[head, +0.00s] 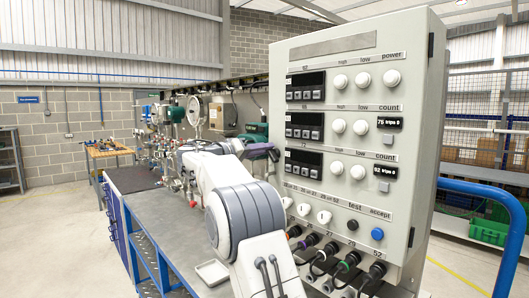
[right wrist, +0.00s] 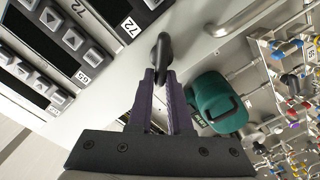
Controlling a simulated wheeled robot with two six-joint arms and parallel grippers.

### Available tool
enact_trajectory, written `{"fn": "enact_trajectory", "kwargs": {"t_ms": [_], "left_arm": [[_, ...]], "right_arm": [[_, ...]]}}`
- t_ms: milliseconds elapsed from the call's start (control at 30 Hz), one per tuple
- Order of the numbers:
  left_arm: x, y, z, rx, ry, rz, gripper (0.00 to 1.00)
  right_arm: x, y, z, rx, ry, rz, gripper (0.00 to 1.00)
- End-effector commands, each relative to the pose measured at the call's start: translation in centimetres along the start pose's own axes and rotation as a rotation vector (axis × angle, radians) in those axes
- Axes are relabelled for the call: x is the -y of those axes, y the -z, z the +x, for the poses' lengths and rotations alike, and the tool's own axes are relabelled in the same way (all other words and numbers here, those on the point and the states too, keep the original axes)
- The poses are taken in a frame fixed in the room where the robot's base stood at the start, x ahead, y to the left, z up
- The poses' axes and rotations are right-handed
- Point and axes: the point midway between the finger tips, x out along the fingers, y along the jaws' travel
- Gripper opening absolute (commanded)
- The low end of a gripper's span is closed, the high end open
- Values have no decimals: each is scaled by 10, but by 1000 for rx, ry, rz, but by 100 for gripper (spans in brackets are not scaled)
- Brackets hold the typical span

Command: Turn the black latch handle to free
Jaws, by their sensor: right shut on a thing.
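The black latch handle (right wrist: 161,48) shows in the right wrist view on the pale side face of the cabinet, its tip standing out beyond my fingertips. My right gripper (right wrist: 160,74) has its two purple fingers on either side of the handle and is shut on it. In the head view my right gripper (head: 272,151) is at the left edge of the grey gauge cabinet (head: 352,35), and the handle cannot be made out there. My left gripper is not in view.
A green case (right wrist: 216,103) lies close right of my fingers in the right wrist view. The cabinet front carries white knobs, displays and cabled sockets. A grey workbench (head: 165,222) with crowded equipment runs behind my arm. A blue rail (head: 490,187) stands at the right.

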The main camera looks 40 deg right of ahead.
Motion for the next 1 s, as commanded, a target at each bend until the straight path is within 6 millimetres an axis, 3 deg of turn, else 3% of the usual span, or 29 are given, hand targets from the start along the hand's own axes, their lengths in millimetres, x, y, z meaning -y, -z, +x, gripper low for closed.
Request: {"fn": "enact_trajectory", "kwargs": {"t_ms": [33, 600, 1000], "left_arm": [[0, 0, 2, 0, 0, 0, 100], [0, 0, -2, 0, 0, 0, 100], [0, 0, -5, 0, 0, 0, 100]], "right_arm": [[6, -8, 2, 21, 1, -54, 0], [13, -10, 2, 21, 6, -569, 0], [15, -12, 2, 21, 7, -769, 0]]}}
